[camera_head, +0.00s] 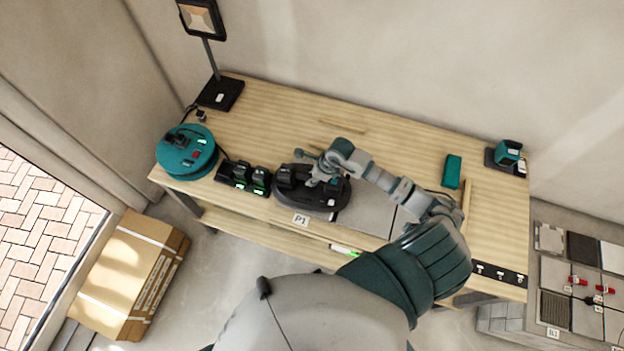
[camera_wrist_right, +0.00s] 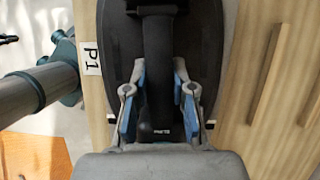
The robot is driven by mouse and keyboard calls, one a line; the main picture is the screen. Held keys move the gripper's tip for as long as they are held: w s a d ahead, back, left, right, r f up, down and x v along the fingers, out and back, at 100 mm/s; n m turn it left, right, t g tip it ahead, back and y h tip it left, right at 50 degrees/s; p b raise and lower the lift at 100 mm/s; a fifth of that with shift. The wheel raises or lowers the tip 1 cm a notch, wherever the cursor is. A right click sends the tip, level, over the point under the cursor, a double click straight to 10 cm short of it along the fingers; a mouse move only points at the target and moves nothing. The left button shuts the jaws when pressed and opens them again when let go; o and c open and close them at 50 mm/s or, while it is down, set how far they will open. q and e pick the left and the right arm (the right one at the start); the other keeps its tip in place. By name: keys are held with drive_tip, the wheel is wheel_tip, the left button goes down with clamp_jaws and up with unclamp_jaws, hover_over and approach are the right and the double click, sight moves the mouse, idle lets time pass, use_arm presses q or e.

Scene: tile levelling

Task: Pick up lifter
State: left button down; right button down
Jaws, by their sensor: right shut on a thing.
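The lifter (camera_head: 318,198) is a dark, oval-based tool on the wooden workbench, just behind the P1 label. It also fills the middle of the right wrist view (camera_wrist_right: 208,50). My right gripper (camera_head: 327,183) reaches over it from the right. In the right wrist view its two blue-padded fingers (camera_wrist_right: 160,103) are shut on the lifter's black handle, one on each side. The lifter's base appears to rest on the bench; any small gap is hidden. My left gripper is not in view.
Grey tiles (camera_head: 368,214) lie right of the lifter. A charger with batteries (camera_head: 243,178) and a teal cable reel (camera_head: 187,152) stand to its left. A lamp (camera_head: 220,92) stands at the back left. A teal box (camera_head: 451,172) and a laser tool (camera_head: 507,155) sit at the right.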

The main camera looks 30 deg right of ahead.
drive_tip(key=shift+w+r+b, duration=0.15)
drive_tip(key=shift+r+b, duration=0.25)
drive_tip(key=shift+r, duration=1.3)
drive_tip(key=s+a+r+b, duration=0.1)
drive_tip(key=s+a+b, duration=0.35)
drive_tip(key=s, duration=0.85)
wheel_tip(320, 180, up, 7)
drive_tip(key=s+a+p, duration=0.1)
drive_tip(key=a+p, duration=0.1)
drive_tip(key=p, duration=0.6)
drive_tip(key=shift+s+f+p, duration=0.2)
drive_tip(key=shift+s+p, duration=0.15)
